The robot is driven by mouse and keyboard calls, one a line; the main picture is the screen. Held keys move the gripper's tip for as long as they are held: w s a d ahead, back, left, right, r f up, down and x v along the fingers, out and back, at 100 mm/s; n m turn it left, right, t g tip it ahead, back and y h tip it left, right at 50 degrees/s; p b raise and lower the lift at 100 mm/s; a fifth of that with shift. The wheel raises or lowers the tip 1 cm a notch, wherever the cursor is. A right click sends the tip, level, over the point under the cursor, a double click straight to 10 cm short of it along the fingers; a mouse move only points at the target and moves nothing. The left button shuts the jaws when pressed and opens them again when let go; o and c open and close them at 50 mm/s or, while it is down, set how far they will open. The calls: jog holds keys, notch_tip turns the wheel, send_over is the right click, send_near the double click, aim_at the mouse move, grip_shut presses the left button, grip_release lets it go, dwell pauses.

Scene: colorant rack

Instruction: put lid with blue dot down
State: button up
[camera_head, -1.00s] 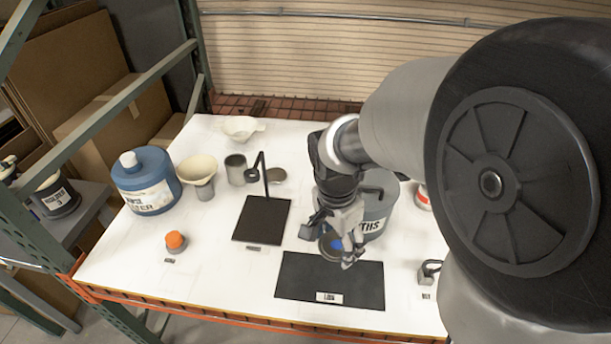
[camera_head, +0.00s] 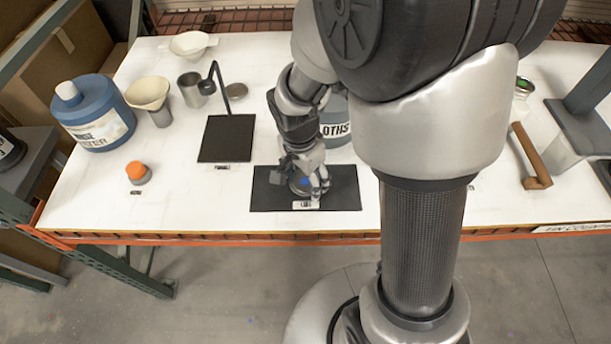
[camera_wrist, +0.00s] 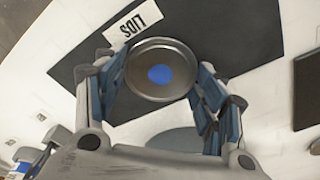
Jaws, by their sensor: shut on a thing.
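The lid with the blue dot (camera_wrist: 161,56) is a round grey metal disc, seen face-on in the wrist view with the blue dot at its middle. My gripper (camera_wrist: 163,80) is shut on it, one finger on each side of its rim. In the head view my gripper (camera_head: 308,189) is low over the black mat (camera_head: 345,196) labelled LIDS, with the lid (camera_head: 300,187) between its fingers. The lid is over the mat; whether it touches the mat I cannot tell.
A second black pad (camera_head: 226,137) with a lamp-like stand (camera_head: 218,85) lies to the left. A container labelled CLOTHS (camera_head: 336,128) stands close behind my gripper. An orange-capped item (camera_head: 138,172), a blue jug (camera_head: 92,112) and a funnel (camera_head: 148,92) are further left.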

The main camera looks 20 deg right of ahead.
aim_at(302, 183)
jog(key=shift+f, duration=0.25)
jog(key=o, duration=0.7)
jog(key=shift+r, duration=0.1)
notch_tip(302, 183, up, 12)
jog(key=a+f+p, duration=0.1)
jog(key=p, duration=0.3)
jog(key=s+d+r+n+t+y, duration=0.1)
jog(key=s+r+n+t, duration=0.3)
jog(key=s+r+n, duration=0.8)
jog(key=shift+s+r+n, duration=0.3)
jog(key=shift+s+r, duration=0.25)
jog(key=shift+s, duration=1)
